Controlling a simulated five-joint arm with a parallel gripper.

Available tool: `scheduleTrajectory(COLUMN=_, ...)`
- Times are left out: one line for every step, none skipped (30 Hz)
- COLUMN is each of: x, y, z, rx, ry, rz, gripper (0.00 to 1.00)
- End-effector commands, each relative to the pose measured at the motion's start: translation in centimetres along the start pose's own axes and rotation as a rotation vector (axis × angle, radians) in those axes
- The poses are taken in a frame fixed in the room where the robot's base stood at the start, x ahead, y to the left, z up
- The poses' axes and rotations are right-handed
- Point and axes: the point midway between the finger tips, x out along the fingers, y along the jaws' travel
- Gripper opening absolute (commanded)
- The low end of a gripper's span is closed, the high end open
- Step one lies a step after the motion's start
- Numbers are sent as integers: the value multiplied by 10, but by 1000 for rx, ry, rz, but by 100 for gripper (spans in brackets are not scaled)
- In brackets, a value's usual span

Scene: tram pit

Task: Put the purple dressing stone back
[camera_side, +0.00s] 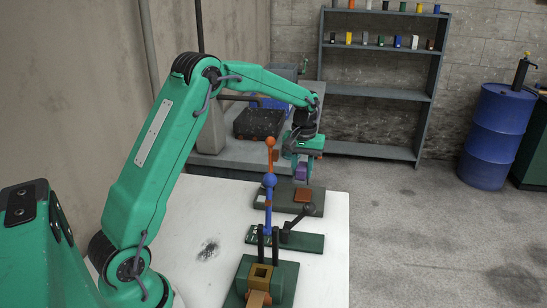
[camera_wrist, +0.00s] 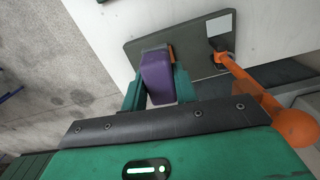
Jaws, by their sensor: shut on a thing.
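The purple dressing stone (camera_wrist: 157,78) is between the two green fingers of my gripper (camera_wrist: 160,88), which is shut on it. In the side view, the stone (camera_side: 301,171) hangs below my gripper (camera_side: 302,166), apparently above the farthest dark green board (camera_side: 270,203). A brown-orange block (camera_side: 303,194) sits on that board, below the stone. In the wrist view, the stone hides most of an orange-brown piece (camera_wrist: 172,51) on the grey-green board (camera_wrist: 198,60). The gap between stone and board is hard to judge.
An orange lever with a ball end (camera_wrist: 295,126) rises beside the board; its ball (camera_side: 271,142) stands left of my gripper. A blue-balled lever (camera_side: 269,180) and black handle (camera_side: 309,210) stand nearer.

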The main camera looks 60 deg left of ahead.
Motion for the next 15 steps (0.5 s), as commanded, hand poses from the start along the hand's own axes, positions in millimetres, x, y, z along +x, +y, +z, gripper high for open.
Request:
scheduleTrajectory(x=-1, y=-3, z=3, rx=-1, ry=0, rz=0, gripper=7)
scheduleTrajectory(x=-1, y=-5, z=4, rx=-1, ry=0, rz=0, gripper=7)
scheduleTrajectory(x=-1, y=-7, z=7, rx=-1, ry=1, rz=0, gripper=7)
scheduleTrajectory(x=-2, y=-10, z=10, rx=-1, ry=1, rz=0, gripper=7)
scheduleTrajectory(x=-2, y=-12, z=12, rx=-2, ry=1, rz=0, gripper=7)
scheduleTrajectory(x=-2, y=-16, z=17, rx=-2, ry=0, rz=0, gripper=7)
scheduleTrajectory(x=-2, y=-19, z=20, rx=-2, ry=0, rz=0, gripper=7)
scheduleTrajectory(x=-2, y=-22, z=24, rx=-2, ry=1, rz=0, gripper=7)
scheduleTrajectory(x=-3, y=-26, z=29, rx=-2, ry=1, rz=0, gripper=7)
scheduleTrajectory(x=-2, y=-30, z=33, rx=-2, ry=-1, rz=0, gripper=7)
scheduleTrajectory(x=-3, y=-34, z=38, rx=-2, ry=1, rz=0, gripper=7)
scheduleTrajectory(x=-2, y=-38, z=43, rx=-2, ry=1, rz=0, gripper=7)
scheduleTrajectory(x=-2, y=-42, z=48, rx=-2, ry=1, rz=0, gripper=7)
scheduleTrajectory(x=-2, y=-46, z=53, rx=-2, ry=0, rz=0, gripper=7)
scheduleTrajectory(x=-2, y=-51, z=59, rx=-2, ry=1, rz=0, gripper=7)
